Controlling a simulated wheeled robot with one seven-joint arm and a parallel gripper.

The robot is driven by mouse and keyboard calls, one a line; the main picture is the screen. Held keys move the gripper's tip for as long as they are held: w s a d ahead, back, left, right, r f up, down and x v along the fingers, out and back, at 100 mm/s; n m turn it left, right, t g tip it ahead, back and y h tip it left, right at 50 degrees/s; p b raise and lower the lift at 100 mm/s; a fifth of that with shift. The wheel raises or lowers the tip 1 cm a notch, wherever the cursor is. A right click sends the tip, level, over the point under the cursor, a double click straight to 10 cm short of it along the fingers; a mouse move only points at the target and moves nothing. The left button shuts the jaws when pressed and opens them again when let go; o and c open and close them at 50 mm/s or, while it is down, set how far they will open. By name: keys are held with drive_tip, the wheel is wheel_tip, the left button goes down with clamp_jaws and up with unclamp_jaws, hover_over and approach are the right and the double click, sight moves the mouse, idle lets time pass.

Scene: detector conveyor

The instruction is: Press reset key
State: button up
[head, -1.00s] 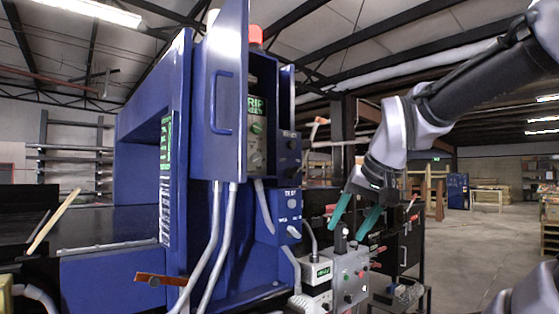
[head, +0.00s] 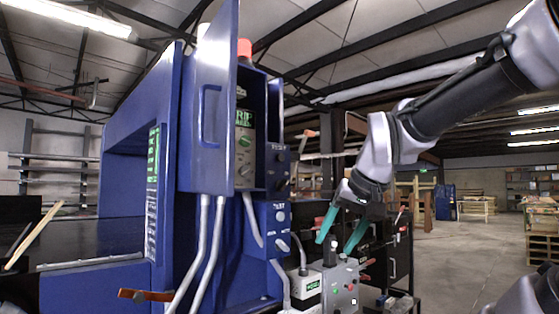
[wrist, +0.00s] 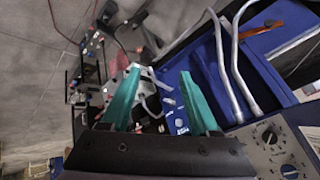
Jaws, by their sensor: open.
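No key can be read for certain as the reset key; most labels are too small. My gripper (head: 334,246) is open and empty, its teal fingers pointing down beside the blue cabinet (head: 172,150). The open cabinet holds a grey panel with a green display and knobs (head: 244,150). Beside it are a dark button panel (head: 279,160) and a blue box with pale buttons (head: 279,217). Below the fingers is a grey box with small coloured buttons (head: 346,282). In the wrist view the spread fingers (wrist: 160,72) have a blue labelled box (wrist: 180,118) behind them.
A white box with a green display (head: 306,288) stands left of the grey box. Grey conduits (head: 205,250) run down the cabinet front. An orange-red lever (head: 145,295) sticks out at lower left. Open concrete floor (head: 455,260) lies to the right.

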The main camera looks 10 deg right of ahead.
clamp_jaws()
idle(1.8)
